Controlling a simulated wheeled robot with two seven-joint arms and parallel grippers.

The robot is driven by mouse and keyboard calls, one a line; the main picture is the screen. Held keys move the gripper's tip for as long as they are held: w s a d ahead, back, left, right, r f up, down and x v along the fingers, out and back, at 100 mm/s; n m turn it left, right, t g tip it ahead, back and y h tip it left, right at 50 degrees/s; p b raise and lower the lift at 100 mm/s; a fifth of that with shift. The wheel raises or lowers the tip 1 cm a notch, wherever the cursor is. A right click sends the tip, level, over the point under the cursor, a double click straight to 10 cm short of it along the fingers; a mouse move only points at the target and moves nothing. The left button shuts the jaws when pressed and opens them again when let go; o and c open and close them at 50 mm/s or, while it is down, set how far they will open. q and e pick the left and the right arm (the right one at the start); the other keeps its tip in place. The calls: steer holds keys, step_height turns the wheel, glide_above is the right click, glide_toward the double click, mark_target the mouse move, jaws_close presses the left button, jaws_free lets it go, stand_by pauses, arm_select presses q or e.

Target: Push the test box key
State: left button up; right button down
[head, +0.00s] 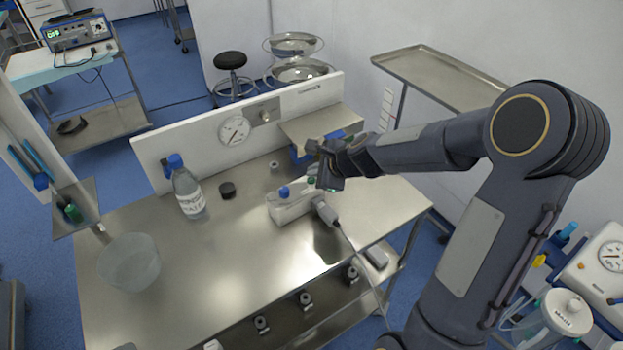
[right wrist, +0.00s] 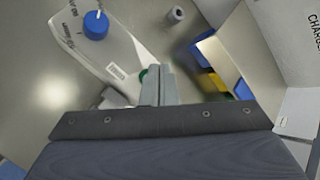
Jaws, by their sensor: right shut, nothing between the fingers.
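The test box is a white box (head: 291,207) on the metal table, right of the middle. It has a blue knob (head: 284,191) on its top, and a green key (head: 311,181) near its right end. My right gripper (head: 327,178) is over that right end with its fingers closed and empty. In the right wrist view the shut fingertips (right wrist: 157,72) lie beside the green key (right wrist: 143,76), which they partly cover. I cannot tell whether they touch it. The blue knob (right wrist: 96,25) is clear of the gripper. My left gripper is not in view.
A clear bottle with a blue cap (head: 187,190), a small dark cap (head: 227,190) and a glass bowl (head: 129,262) stand to the left on the table. A metal-topped blue holder (head: 322,125) is behind the gripper. A grey device with a cable (head: 327,213) lies against the box's right.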

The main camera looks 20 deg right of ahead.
steer(key=shift+f, duration=0.1)
stand_by(0.3)
steer(key=shift+f+b, duration=0.4)
steer(key=shift+b, duration=0.1)
steer(key=shift+f, duration=0.1)
stand_by(0.4)
steer(key=shift+r+p, duration=0.45)
steer(key=shift+r, duration=0.15)
steer(key=shift+r, duration=0.1)
step_height(320, 180, up, 6)
steer(key=p, duration=0.5)
steer(key=shift+p, duration=0.4)
